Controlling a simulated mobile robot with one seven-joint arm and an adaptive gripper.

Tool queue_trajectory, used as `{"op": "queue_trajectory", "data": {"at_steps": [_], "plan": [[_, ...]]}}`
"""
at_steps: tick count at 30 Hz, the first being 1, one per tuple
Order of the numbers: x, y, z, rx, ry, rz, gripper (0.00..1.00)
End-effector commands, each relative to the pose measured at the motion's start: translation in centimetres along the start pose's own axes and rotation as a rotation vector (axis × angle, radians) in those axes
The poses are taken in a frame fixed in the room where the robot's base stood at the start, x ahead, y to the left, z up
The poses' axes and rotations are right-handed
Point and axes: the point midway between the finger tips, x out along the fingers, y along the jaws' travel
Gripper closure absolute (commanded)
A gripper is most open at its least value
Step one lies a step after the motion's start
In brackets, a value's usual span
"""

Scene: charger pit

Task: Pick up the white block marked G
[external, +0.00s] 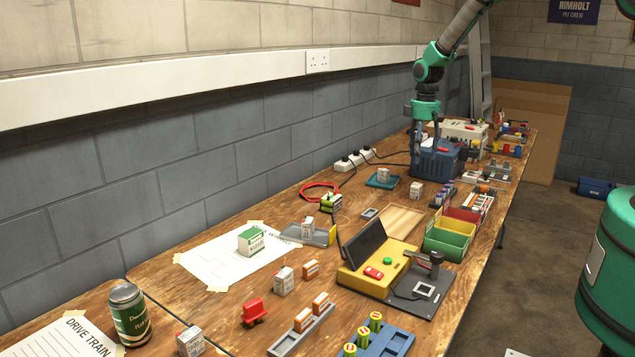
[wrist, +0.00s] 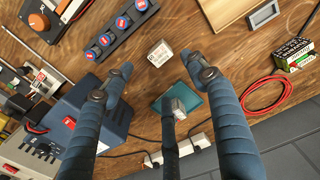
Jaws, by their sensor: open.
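Several small white blocks with dark print stand on the bench; no letter is readable, so I cannot tell which is marked G. One white block (external: 415,190) stands on bare wood near my gripper (external: 426,155). The wrist view seems to show it as the white block (wrist: 160,54), ahead between the fingertips of my gripper (wrist: 156,65). Another block (external: 383,174) stands on a teal tray (external: 372,183), partly behind a finger in the wrist view. More stand on a grey tray (external: 307,226), by orange boxes (external: 284,280) and in front (external: 190,341). My gripper is open and empty, above the bench.
A blue power box (external: 436,160) stands close behind my gripper. A power strip (external: 353,160) with cables runs along the wall. A red cable loop (external: 319,190), a wooden tray (external: 402,220) and coloured bins (external: 446,241) lie nearer the camera.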

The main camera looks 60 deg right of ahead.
Motion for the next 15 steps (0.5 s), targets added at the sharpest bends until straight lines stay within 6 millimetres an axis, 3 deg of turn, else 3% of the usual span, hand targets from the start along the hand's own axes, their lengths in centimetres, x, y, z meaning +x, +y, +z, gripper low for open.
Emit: {"op": "queue_trajectory", "data": {"at_steps": [7, 15], "plan": [[1.7, -0.1, 0.1, 0.0, -0.002, -0.001, 0.42], [5.7, 0.0, 0.1, 0.0, -0.002, -0.001, 0.42]]}}
